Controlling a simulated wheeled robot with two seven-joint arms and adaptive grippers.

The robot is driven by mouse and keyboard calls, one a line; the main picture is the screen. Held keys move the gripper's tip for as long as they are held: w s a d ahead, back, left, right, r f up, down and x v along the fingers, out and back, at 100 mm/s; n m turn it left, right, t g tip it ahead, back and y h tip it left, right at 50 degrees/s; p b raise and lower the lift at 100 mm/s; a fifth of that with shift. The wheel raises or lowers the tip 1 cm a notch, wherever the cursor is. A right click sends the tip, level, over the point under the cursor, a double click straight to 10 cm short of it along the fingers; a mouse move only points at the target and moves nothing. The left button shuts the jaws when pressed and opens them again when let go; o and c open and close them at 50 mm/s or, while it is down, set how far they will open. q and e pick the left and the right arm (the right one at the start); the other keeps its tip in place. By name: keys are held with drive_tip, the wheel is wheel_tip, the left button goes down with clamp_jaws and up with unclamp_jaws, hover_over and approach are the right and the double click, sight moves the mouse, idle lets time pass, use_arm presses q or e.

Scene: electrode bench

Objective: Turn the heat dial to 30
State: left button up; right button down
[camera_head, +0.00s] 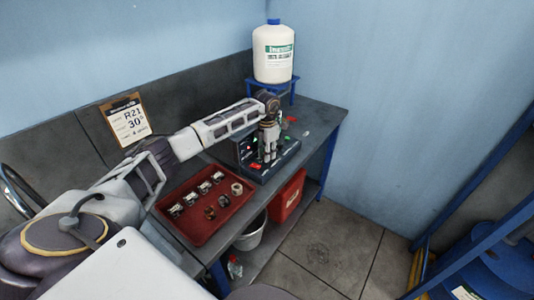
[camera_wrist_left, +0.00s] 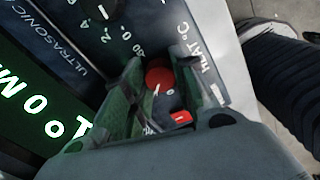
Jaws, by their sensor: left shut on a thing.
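The dark bench unit (camera_head: 246,172) stands near the right end of the bench. My left gripper (camera_head: 268,158) reaches down to its front panel. In the left wrist view the heat dial (camera_wrist_left: 158,77) shows as a red round knob with a white pointer mark, beside the "HEAT °C" lettering. My left gripper (camera_wrist_left: 160,84) is shut on it, one finger on each side. The fingers hide most of the dial's scale, so I cannot read its setting. My right gripper is not in view.
A red rocker switch (camera_wrist_left: 181,117) sits close to the fingers. Another dial (camera_wrist_left: 98,8) and a lit green display (camera_wrist_left: 35,105) are on the panel. A red tray (camera_head: 203,239) of small parts lies left of the unit. A white bottle (camera_head: 273,58) stands behind; a card (camera_head: 126,118) reads "R21 30°".

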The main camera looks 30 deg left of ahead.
use_arm(q)
drive_tip(key=o, duration=1.1)
drive_tip(key=shift+c, duration=0.2)
drive_tip(key=shift+r, duration=0.1)
wheel_tip(320, 180, up, 12)
idle(0.5)
